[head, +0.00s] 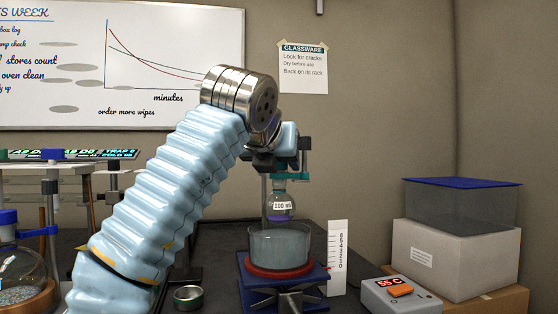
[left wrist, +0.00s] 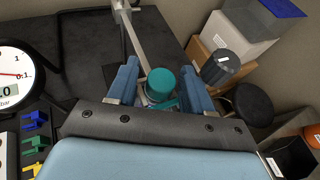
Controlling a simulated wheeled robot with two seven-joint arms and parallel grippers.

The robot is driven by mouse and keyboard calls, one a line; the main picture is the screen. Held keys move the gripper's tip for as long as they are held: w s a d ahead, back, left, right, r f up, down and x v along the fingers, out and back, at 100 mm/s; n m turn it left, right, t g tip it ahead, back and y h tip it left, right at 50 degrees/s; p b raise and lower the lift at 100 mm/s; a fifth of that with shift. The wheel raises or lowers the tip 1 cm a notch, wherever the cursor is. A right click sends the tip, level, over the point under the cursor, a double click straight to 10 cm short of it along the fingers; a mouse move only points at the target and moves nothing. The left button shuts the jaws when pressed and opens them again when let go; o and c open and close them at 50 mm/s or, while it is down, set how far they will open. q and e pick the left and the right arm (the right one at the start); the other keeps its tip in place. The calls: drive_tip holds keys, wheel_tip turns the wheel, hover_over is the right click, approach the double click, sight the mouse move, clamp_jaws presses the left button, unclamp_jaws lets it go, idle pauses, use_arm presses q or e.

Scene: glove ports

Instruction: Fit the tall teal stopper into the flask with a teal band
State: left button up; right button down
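The tall teal stopper (left wrist: 160,82) shows in the left wrist view between the two blue fingers of my left gripper (left wrist: 160,88), with a visible gap on each side. The gripper looks open around it. In the head view my left gripper (head: 277,160) is directly over the neck of a small round flask (head: 280,190) with a white label. The flask hangs upright with its bottom in a glass bath. A teal piece (head: 303,181) shows beside its neck. The fingers hide the flask mouth, so I cannot tell how deep the stopper sits. My right gripper is out of view.
A support rod is close beside my gripper. A white scale (head: 337,258), a 55 C controller (head: 398,296) and stacked boxes (head: 455,250) stand right. A large flask (head: 22,285) is left.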

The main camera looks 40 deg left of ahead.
use_arm(q)
drive_tip(key=shift+o, duration=0.6)
drive_tip(key=shift+a, duration=0.1)
drive_tip(key=shift+s+d+r, duration=0.2)
drive_tip(key=p+v, duration=0.2)
drive_tip(key=v, duration=1.1)
drive_tip(key=shift+s+f+p, duration=0.15)
drive_tip(key=shift+s+p, duration=0.05)
drive_tip(key=shift+p, duration=0.2)
